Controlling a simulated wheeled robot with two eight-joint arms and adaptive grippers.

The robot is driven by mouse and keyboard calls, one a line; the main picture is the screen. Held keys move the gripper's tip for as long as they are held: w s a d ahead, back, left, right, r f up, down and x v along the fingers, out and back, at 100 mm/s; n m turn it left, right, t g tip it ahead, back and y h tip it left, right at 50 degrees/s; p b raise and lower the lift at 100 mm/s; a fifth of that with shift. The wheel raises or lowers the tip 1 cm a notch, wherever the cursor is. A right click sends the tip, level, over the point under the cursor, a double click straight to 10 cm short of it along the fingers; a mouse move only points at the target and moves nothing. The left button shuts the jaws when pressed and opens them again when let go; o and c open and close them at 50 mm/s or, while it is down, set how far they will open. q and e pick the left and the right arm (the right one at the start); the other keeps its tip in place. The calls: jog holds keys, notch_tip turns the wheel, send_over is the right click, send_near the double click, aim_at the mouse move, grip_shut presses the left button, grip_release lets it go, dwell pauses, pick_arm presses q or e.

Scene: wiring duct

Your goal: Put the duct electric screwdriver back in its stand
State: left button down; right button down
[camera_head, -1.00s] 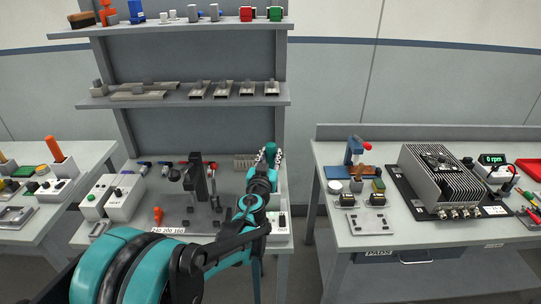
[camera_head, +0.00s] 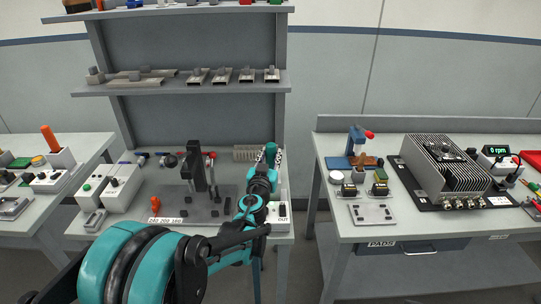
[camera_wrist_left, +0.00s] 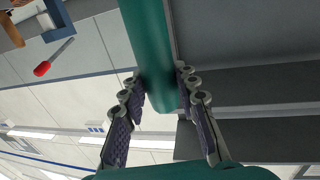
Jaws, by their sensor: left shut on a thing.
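The electric screwdriver appears as a dark teal cylinder (camera_head: 270,151), held upright in my left gripper (camera_head: 268,166) over the right end of the middle bench. In the left wrist view the teal body (camera_wrist_left: 151,50) lies between the two ridged fingers of the left gripper (camera_wrist_left: 162,92), which are shut on it from both sides. The screwdriver's lower end and tip are hidden by the gripper and arm in the head view. I cannot make out its stand with certainty; my arm covers part of the bench there. My right gripper is not in view.
A black fixture (camera_head: 195,166) stands on a grey plate on the middle bench, left of my arm. A white box marked OUT (camera_head: 278,216) is close beside the arm. Shelves (camera_head: 190,85) rise behind. The right bench holds a finned metal unit (camera_head: 446,168).

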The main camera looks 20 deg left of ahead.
pick_arm(q)
jog(key=shift+f+b, duration=0.6)
jog(key=shift+f, duration=0.3)
jog(key=c, duration=1.1)
grip_release()
jog(key=shift+o, duration=0.2)
jog(key=s+d, duration=0.1)
jog(key=s, duration=1.1)
